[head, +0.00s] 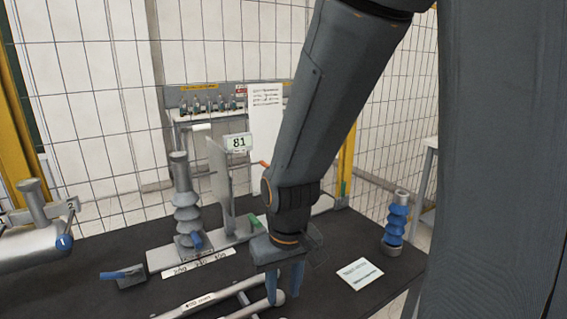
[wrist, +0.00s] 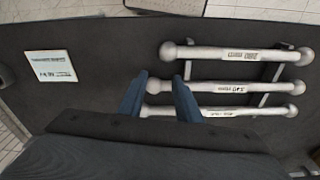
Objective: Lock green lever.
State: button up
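A small green part (head: 255,222), which looks like the green lever, sits at the right end of the grey base under the ribbed grey bushing (head: 187,205). My gripper (head: 284,284) points down in front and to the right of it, apart from it. In the wrist view my gripper (wrist: 160,98) has its two blue fingers apart with nothing held between them. The fingers are over the left ends of the silver rods. The green part does not show in the wrist view. My arm hides part of the area behind it.
Several silver ball-ended rods (wrist: 240,87) lie on the dark table (wrist: 90,105). A white card (head: 359,273) and a blue ribbed bushing (head: 396,222) are to the right. A blue lever (head: 122,273) is at left. A display reading 81 (head: 238,142) stands behind.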

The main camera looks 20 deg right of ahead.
aim_at(341, 201)
jog(key=k, duration=0.5)
jog(key=z, duration=0.65)
jog(key=i, duration=0.4)
jog(key=z, duration=0.3)
